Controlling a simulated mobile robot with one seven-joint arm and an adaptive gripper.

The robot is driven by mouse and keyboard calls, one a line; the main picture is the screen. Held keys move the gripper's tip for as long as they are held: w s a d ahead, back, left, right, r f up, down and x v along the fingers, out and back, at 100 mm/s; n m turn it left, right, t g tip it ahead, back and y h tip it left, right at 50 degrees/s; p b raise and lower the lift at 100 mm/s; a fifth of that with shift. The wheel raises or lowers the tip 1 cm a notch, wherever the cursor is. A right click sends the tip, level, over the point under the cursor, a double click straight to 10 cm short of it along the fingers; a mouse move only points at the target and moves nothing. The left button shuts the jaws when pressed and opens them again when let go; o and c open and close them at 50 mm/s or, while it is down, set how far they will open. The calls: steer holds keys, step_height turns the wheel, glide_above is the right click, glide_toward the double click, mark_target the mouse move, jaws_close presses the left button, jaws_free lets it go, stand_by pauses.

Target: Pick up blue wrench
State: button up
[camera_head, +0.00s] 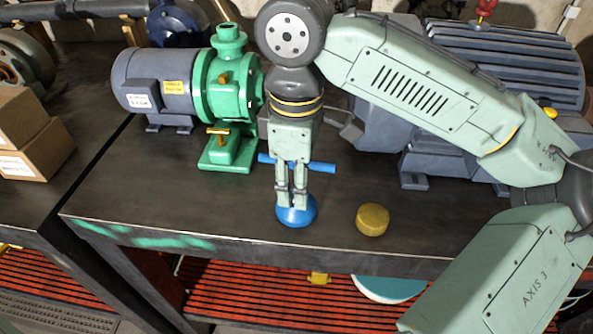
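My gripper (292,203) points straight down over the bench near its front edge. Its two fingers are a narrow gap apart, and I cannot tell whether they hold anything between them. A blue piece with a wide round end (296,216) sits on the bench directly below the fingertips. A thin blue bar (321,167) runs crosswise behind the fingers and sticks out on both sides. The fingers hide the middle of the blue parts, so I cannot tell whether they join or which is the wrench.
A yellow round block (372,219) lies on the bench to the right. A green pump (228,100) with a grey motor (150,82) stands behind left. A large blue-grey motor (500,70) stands behind right, partly behind my arm. Cardboard boxes (38,150) sit at far left.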

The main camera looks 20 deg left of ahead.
jaws_close()
stand_by(0.6)
